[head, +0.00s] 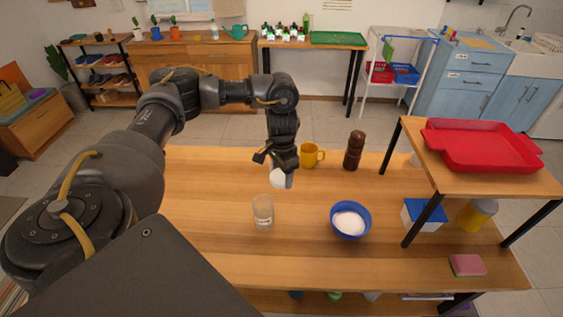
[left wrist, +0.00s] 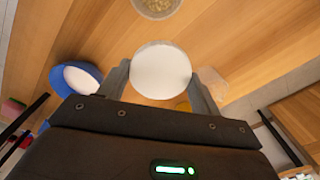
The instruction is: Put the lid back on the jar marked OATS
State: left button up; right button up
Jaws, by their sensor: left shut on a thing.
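A clear open jar (head: 263,212) stands upright on the wooden table, left of the blue bowl. Its small label is too blurred to read for certain. The left wrist view shows pale grainy contents in the jar (left wrist: 156,5) at the top edge. My left gripper (head: 281,178) is shut on a round white lid (head: 278,178), held above the table, behind and slightly right of the jar and apart from it. In the left wrist view the lid (left wrist: 160,70) lies between both fingers, its flat face towards the camera. My right gripper is out of view.
A blue bowl (head: 350,220) of white powder stands right of the jar. A yellow mug (head: 312,155) and brown pepper mill (head: 354,150) stand behind. A raised shelf with a red tray (head: 483,146) occupies the right. A pink sponge (head: 467,265) lies front right. The table left of the jar is clear.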

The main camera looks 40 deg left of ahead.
pick_arm(q)
jog(key=shift+r, duration=1.35)
jog(key=s+d+r+m+b, duration=0.1)
jog(key=s+d+r, duration=0.1)
jog(key=d, duration=0.6)
jog(key=s+d+r+m, duration=0.1)
jog(key=s+d+r, duration=0.2)
jog(key=d, duration=0.5)
jog(key=shift+s+d+r+b, duration=0.3)
jog(key=shift+s+d+b, duration=0.1)
jog(key=shift+s, duration=0.3)
